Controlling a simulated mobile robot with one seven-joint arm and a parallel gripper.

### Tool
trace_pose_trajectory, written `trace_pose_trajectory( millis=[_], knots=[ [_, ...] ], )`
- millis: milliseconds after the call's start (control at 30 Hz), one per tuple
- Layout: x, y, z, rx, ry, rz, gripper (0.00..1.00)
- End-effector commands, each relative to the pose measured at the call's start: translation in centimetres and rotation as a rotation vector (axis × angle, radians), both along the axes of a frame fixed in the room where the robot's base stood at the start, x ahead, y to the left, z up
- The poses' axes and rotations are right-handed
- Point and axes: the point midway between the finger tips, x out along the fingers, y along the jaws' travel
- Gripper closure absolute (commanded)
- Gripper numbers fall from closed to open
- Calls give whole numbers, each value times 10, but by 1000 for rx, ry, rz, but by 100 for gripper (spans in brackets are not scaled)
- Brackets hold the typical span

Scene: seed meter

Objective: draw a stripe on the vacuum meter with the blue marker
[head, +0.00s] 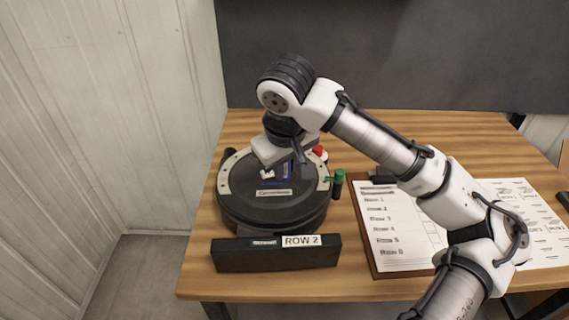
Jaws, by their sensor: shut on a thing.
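The vacuum meter (268,212) is a round black device with a pale grey rim and a label at its front, standing at the left of the wooden table. My gripper (282,174) is over the top of the meter, pointing down, and is shut on the blue marker (288,170). Only a little of the blue shows between the fingers. The marker's tip is hidden, so I cannot tell whether it touches the meter. I can make out no clear stripe on the meter's dark top.
A green-topped marker (338,184) and a red one (319,152) stand at the meter's right side. A black block labelled ROW 2 (276,254) lies in front. A clipboard (393,230) and printed sheets (530,215) lie to the right. A dark wall panel rises behind.

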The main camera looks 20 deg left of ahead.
Motion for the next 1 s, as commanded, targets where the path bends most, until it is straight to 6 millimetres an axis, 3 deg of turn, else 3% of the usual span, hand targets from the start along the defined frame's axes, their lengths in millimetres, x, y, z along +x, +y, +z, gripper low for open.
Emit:
trace_pose_trajectory(
  millis=[167,800,1000],
  knots=[
    [0,0,5,0,0,0,100],
    [0,1,56,1,0,0,100],
    [0,0,61,1,0,0,100]
  ],
)
